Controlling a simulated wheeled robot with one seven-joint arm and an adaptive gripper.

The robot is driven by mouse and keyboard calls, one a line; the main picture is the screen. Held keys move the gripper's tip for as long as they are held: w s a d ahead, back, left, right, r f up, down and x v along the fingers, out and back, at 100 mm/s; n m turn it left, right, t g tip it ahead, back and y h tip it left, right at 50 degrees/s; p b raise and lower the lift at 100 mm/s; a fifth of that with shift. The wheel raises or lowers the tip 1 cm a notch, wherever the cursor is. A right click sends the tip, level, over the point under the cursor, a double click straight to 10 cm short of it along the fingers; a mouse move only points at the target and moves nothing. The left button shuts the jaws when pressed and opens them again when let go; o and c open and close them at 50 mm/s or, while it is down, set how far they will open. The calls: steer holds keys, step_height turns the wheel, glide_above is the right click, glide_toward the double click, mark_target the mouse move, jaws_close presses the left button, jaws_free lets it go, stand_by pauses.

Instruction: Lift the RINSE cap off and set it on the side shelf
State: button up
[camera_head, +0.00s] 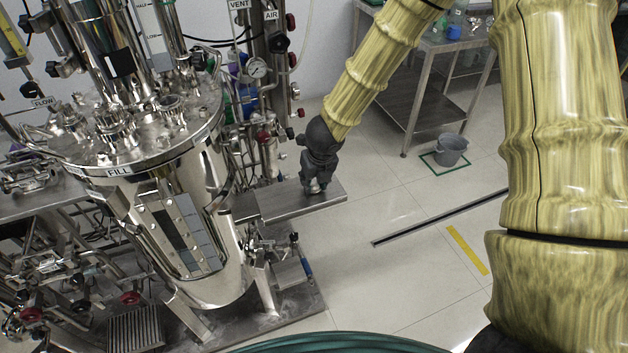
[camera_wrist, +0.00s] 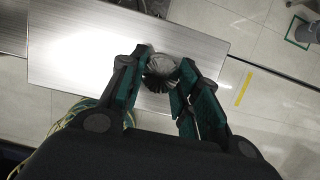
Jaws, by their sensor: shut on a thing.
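My gripper (camera_head: 315,180) is over the side shelf (camera_head: 275,204), a flat brushed-metal plate beside the steel vessel. In the wrist view my gripper (camera_wrist: 160,84) is shut on a round ribbed metal cap (camera_wrist: 162,66), one finger on each side of it. The cap shows in the head view as a small shiny piece (camera_head: 314,187) under the fingers, at or just above the shelf; I cannot tell if it touches. The shelf fills the upper part of the wrist view (camera_wrist: 70,60). No RINSE label is readable; the vessel lid (camera_head: 150,140) shows a FILL label.
The steel vessel (camera_head: 215,245) with pipes and valves stands left of the shelf. A steel table (camera_head: 425,85) stands at the back right, with a grey bucket (camera_head: 451,150) on the floor near it.

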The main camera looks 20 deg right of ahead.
steer(key=shift+f, duration=0.3)
steer(key=o, duration=1.2)
steer(key=p+v, duration=0.4)
steer(key=v, duration=0.3)
